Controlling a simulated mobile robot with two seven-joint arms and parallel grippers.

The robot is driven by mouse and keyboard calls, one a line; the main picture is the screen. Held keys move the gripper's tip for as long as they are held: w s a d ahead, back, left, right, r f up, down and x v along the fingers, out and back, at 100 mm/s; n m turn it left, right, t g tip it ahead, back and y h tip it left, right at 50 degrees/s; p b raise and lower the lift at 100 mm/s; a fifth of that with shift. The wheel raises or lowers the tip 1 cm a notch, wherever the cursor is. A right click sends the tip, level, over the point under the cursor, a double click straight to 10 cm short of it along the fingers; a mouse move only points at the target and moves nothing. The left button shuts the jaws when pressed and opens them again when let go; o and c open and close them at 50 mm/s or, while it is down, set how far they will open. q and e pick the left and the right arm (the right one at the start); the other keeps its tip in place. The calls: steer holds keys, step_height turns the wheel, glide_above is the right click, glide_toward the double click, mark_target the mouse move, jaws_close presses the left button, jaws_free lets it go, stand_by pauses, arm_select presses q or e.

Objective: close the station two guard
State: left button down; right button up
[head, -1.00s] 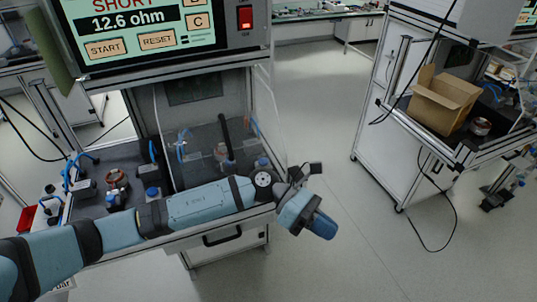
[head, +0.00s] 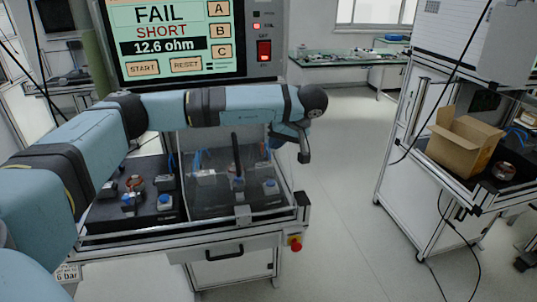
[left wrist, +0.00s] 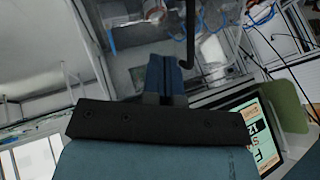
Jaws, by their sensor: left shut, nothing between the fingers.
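The test station bench has two bays under a screen (head: 180,42) that reads FAIL, SHORT, 12.6 ohm. A clear guard pane (head: 213,203) shows around the right bay, with a small grey block (head: 243,215) at the front edge. I cannot tell whether the pane is fully down. My left arm reaches across above the bays. My left gripper (head: 303,155) is shut and empty, pointing down by the bench's right side. In the left wrist view the gripper's blue fingers (left wrist: 163,72) are together, with bay parts beyond. My right gripper is not in view.
A red emergency button (head: 295,244) is at the bench's front right corner. The left bay holds a copper coil (head: 135,183). An open cardboard box (head: 465,140) sits on another bench at the right. Clear floor lies between the benches.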

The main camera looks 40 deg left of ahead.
arm_select(q)
steer(key=a+f, duration=0.2)
steer(key=s+a+f+p, duration=0.1)
steer(key=a+f, duration=0.2)
steer(key=s+a+f+p, duration=0.1)
steer(key=a+f, duration=0.1)
steer(key=f, duration=0.1)
steer(key=shift+s+a, duration=0.15)
steer(key=shift+a, duration=0.2)
steer(key=shift+s+a, duration=0.25)
steer(key=shift+s, duration=0.1)
steer(key=shift+w, duration=0.1)
steer(key=shift+a, duration=0.1)
